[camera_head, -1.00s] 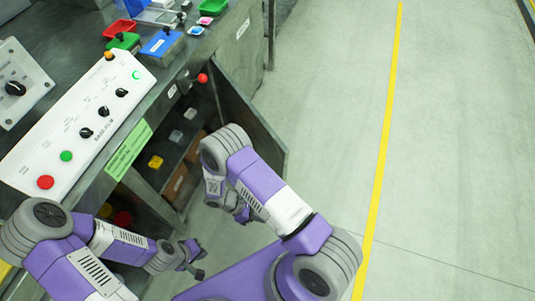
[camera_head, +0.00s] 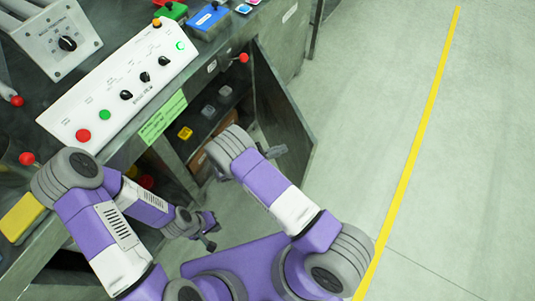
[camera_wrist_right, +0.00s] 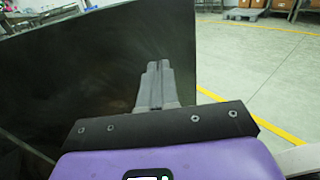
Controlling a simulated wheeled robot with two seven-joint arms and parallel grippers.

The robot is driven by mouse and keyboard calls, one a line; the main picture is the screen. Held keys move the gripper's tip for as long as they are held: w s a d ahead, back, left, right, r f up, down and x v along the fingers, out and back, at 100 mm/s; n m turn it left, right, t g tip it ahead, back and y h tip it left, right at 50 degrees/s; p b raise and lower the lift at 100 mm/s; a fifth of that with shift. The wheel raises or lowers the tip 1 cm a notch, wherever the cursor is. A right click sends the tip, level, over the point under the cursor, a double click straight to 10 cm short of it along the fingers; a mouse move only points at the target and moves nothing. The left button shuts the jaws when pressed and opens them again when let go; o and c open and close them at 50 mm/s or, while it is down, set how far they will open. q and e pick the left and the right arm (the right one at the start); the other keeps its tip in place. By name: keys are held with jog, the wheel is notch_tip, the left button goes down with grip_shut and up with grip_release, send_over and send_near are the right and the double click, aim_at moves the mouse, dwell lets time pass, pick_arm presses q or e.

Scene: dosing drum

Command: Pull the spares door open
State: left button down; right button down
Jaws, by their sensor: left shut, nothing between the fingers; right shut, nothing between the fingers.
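The spares door (camera_head: 287,105) stands swung out from the cabinet front in the head view, a dark panel with the compartment open beside it. My right gripper (camera_head: 279,150) is shut and empty, in front of the door's lower part. In the right wrist view the same door (camera_wrist_right: 75,75) fills the left half, and my right gripper's closed fingers (camera_wrist_right: 155,66) show against it near its edge. I cannot tell whether they touch it. My left gripper (camera_head: 211,238) is shut and empty, low in front of the cabinet, away from the door.
The open compartment holds a yellow item (camera_head: 185,132) and grey items (camera_head: 208,111) on a shelf. A red knob (camera_head: 244,58) sits by the opening's top. The white control panel (camera_head: 118,85) lies on the bench above. Floor right of the door is clear, with a yellow line (camera_head: 412,160).

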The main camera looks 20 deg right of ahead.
aim_at(303, 142)
jog(key=d+b, duration=0.1)
jog(key=d, duration=0.5)
jog(key=shift+w+d, duration=0.15)
pick_arm(q)
jog(key=shift+f, duration=0.6)
